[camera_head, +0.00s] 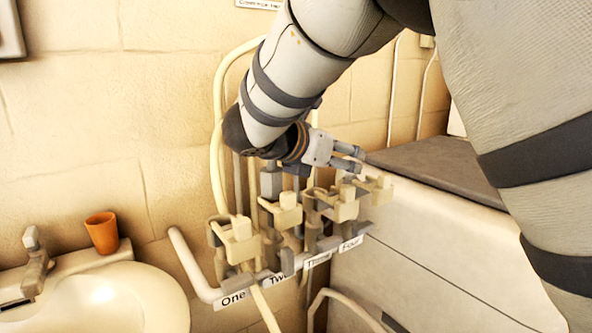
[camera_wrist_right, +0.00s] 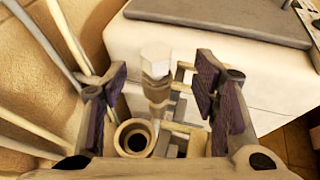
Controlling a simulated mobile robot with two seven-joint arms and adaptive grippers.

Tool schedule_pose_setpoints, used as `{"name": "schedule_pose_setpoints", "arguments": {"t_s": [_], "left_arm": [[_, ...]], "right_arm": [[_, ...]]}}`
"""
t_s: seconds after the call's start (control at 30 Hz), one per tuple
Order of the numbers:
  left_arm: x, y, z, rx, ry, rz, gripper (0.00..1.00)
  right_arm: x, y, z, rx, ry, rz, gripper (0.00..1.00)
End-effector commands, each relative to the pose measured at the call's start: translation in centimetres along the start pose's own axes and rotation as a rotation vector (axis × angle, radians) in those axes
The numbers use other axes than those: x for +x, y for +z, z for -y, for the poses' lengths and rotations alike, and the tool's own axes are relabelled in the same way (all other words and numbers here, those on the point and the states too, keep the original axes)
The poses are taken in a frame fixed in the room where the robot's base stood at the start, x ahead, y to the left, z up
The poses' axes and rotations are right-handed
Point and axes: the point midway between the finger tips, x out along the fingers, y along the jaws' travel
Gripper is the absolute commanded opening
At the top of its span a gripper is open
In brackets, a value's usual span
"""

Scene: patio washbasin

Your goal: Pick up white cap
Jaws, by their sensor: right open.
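A white six-sided cap (camera_wrist_right: 155,60) sits on top of an upright grey fitting (camera_wrist_right: 156,90) in the right wrist view. My right gripper (camera_wrist_right: 161,74) is open, with one finger to the left of the cap and the other to its right. The cap shows between them, and I see no contact. In the head view my right gripper (camera_head: 353,158) is above the far end of the valve row, near the label Four. I cannot clearly make out the cap there. My left gripper is not in view.
Several cream valves (camera_head: 238,240) stand close together on a labelled pipe rack (camera_head: 262,285) below my right gripper. An open round pipe end (camera_wrist_right: 134,139) is near the wrist. A washbasin (camera_head: 105,300) with an orange cup (camera_head: 102,232) is at left. A white cabinet (camera_head: 430,255) stands at right.

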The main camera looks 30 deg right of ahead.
Motion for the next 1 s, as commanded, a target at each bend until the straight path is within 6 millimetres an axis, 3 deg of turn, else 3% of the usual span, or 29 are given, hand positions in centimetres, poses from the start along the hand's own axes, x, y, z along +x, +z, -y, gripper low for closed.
{"name": "schedule_pose_setpoints", "arguments": {"t_s": [0.3, 0.57, 0.77, 1.0], "left_arm": [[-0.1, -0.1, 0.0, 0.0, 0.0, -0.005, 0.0], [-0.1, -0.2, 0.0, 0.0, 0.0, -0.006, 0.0], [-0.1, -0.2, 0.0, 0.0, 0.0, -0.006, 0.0], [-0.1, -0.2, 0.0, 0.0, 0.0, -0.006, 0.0]], "right_arm": [[5.2, -0.1, -0.1, 0.0, 0.0, 0.0, 0.54], [5.7, -0.1, -0.2, 0.0, 0.002, 0.001, 0.54], [5.7, -0.1, -0.2, 0.0, 0.002, 0.001, 0.09], [5.7, -0.1, -0.2, 0.0, 0.001, 0.0, 0.06]]}}
